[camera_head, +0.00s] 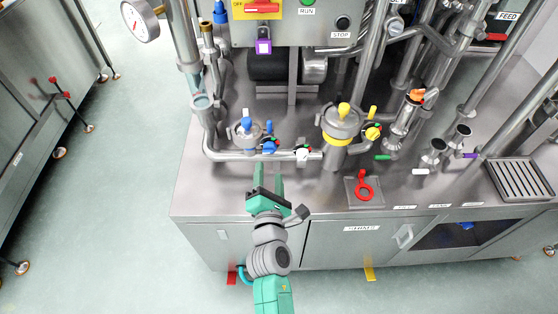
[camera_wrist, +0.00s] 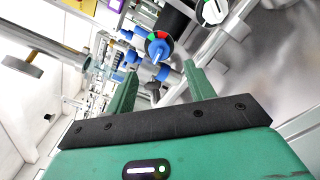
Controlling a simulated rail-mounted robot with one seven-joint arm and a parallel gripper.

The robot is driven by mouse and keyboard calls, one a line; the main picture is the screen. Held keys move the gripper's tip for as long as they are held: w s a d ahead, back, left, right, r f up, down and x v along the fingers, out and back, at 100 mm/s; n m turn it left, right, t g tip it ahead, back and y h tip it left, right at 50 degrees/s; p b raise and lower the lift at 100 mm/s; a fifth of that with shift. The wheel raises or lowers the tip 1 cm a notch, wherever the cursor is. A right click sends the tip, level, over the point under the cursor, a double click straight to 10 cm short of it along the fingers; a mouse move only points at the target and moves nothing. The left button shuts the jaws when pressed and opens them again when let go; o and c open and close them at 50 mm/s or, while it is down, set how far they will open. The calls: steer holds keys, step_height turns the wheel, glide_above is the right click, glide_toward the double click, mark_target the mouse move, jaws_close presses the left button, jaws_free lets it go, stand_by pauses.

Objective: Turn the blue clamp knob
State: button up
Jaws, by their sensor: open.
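I cannot tell for sure which is the clamp knob. In the wrist view a blue knob with a red and green dial (camera_wrist: 159,47) lies just beyond the fingertips, with more blue parts beside it. My gripper (camera_head: 268,168) is open and empty, its green fingers pointing at the blue fitting from the front. The fingers also show in the wrist view (camera_wrist: 160,75), apart from the blue knob.
A horizontal steel pipe (camera_head: 235,155) runs in front of the vessel, with a white knob (camera_head: 303,153) to the right. A yellow-knobbed vessel (camera_head: 341,122), a red-handled part (camera_head: 364,186) and a drain tray (camera_head: 522,178) stand farther right. The front-left bench top is clear.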

mark_target(269, 149)
steer(key=w+b, duration=0.3)
steer(key=w, duration=0.4)
steer(key=shift+d, duration=0.1)
steer(key=c, duration=1)
